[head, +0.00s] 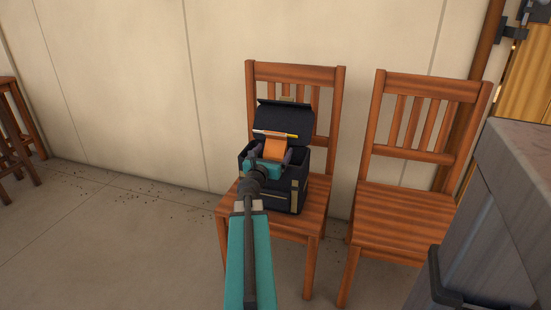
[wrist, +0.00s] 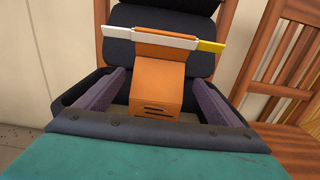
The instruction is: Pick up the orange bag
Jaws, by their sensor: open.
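My gripper (head: 270,158) is at the backpack's opening, in front of the bag. In the wrist view the two purple-grey fingers of my gripper (wrist: 160,97) are spread, one on each side of the bag, with gaps between. The bag's lower end is partly hidden by my gripper in the head view.
The backpack's raised flap (head: 283,122) stands behind the bag, near the backrest of the chair (head: 262,72). A second, empty chair (head: 405,215) is to the right. A grey block-like object (head: 515,190) fills the right edge. Floor at left is mostly clear, with small dark specks.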

